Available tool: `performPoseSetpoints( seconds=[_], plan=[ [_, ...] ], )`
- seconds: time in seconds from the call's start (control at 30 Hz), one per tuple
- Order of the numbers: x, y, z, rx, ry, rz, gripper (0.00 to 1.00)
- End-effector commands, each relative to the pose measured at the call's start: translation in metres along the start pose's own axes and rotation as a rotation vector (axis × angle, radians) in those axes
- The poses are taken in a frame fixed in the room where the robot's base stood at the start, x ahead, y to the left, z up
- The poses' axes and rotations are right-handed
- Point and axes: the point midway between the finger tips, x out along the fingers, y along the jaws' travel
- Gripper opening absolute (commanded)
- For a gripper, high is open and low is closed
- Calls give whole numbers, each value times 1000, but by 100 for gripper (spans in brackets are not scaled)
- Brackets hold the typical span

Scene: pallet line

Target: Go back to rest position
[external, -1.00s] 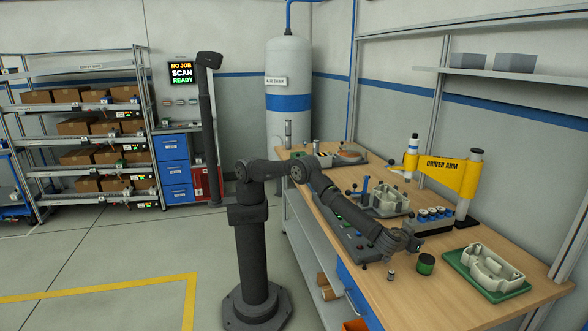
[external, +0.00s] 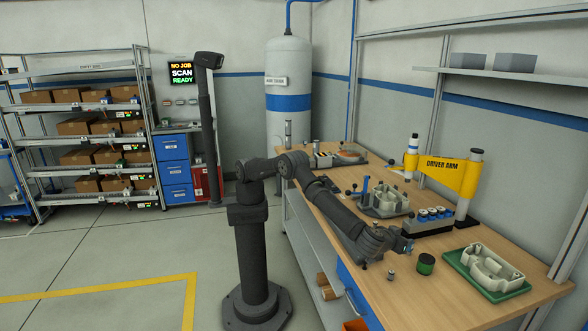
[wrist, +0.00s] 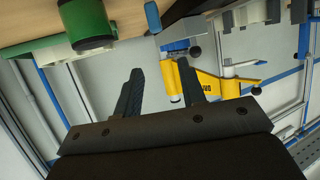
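My gripper (wrist: 160,70) shows in the wrist view with its two dark fingers apart and nothing between them. In the external view my gripper (external: 408,246) is at the end of my bent arm, low over the front part of the wooden workbench (external: 455,310). It points right, toward the driver arm side, and its fingers are too small to read there. My arm reaches from its floor pedestal across the bench's near edge.
A green can (external: 426,264) and a small metal cylinder (external: 391,275) stand close to my gripper. A green tray (external: 462,271) holds a pale housing. The yellow driver arm (external: 455,177) rises behind. Another housing (external: 385,201) sits on a fixture beyond my forearm.

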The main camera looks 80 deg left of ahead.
Motion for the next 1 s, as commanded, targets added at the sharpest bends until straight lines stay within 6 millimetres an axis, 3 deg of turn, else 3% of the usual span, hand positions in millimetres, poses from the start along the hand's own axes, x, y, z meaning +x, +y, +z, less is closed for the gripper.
performPoseSetpoints(
  seconds=[0.03, 0.53, 0.57, 0.83, 1.0],
  plan=[
    [16, -2, 0, 1, 0, -7, 37],
    [113, -2, 6, 3, -1, -4, 37],
    [114, -2, 14, 5, -1, -3, 37],
    [91, -1, -40, -3, 0, -2, 37],
    [55, -6, -43, 1, 0, -1, 37]
  ],
)
